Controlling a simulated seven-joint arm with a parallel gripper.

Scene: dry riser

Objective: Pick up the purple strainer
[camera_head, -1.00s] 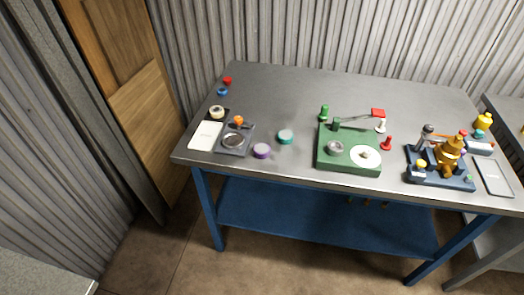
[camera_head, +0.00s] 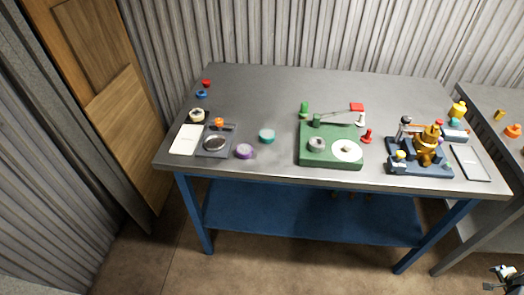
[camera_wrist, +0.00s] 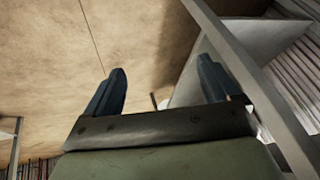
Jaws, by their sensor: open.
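The purple strainer (camera_head: 245,151) seems to be the small round purple piece near the front edge of the grey table, left of the green board; it is too small to make out its mesh. My gripper (camera_wrist: 165,88) shows in the wrist view with its two dark fingers apart and nothing between them. It faces the brown floor and a table leg, away from the strainer. In the head view, a part of my arm (camera_head: 508,280) shows at the bottom right corner, far from the strainer.
A teal round piece (camera_head: 267,136) stands just right of the strainer. A grey tray with a ring (camera_head: 215,143) and a white pad (camera_head: 187,139) lie to its left. The green board (camera_head: 312,157) and a blue stand with a brass fitting (camera_head: 425,150) stand to the right.

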